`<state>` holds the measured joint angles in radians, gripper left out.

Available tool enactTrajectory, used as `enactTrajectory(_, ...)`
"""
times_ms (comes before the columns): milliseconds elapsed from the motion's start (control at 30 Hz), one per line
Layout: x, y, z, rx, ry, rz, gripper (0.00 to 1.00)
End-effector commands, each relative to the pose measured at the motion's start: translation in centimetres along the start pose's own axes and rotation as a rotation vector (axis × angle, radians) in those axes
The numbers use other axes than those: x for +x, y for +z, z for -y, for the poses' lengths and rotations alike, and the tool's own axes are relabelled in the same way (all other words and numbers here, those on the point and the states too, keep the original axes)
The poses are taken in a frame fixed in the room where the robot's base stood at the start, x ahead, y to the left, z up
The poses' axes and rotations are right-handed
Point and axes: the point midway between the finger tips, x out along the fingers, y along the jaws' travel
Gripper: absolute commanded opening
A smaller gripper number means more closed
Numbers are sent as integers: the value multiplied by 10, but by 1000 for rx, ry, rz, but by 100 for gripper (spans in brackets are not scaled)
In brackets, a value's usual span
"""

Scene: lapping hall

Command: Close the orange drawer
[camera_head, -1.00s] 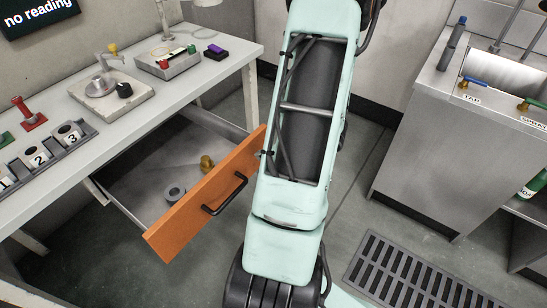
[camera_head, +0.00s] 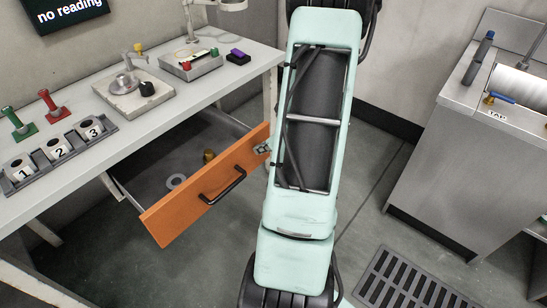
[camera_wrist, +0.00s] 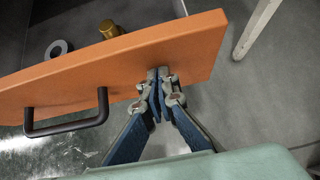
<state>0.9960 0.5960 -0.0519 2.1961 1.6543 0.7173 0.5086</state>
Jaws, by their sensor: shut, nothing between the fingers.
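The orange drawer (camera_head: 205,190) stands partly pulled out from under the bench, with a black bar handle on its front. It also fills the upper wrist view (camera_wrist: 125,68). Inside lie a grey ring (camera_head: 176,182) and a small brass piece (camera_head: 209,156). My gripper (camera_wrist: 162,78) is shut and empty, its fingertips at the drawer's front face, right of the handle; they appear to touch it. In the head view my arm hides most of the gripper; a bit of it shows by the drawer's right end (camera_head: 262,148).
The white bench (camera_head: 150,125) holds a numbered rack (camera_head: 60,150), red and green plungers and small instruments. A steel sink cabinet (camera_head: 440,160) stands at the right. A floor grate (camera_head: 415,282) lies before it. Open floor lies between bench and cabinet.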

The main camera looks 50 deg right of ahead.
Motion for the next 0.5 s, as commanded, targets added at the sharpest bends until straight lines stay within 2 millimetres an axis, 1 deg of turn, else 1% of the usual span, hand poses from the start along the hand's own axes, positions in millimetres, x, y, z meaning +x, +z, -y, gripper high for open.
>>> enactTrajectory(33, 13, 12, -2, -8, 5, 4, 0)
enactTrajectory(100, 27, 26, -2, -8, 5, 4, 0)
enactTrajectory(500, 102, 105, -2, -4, 4, 3, 0)
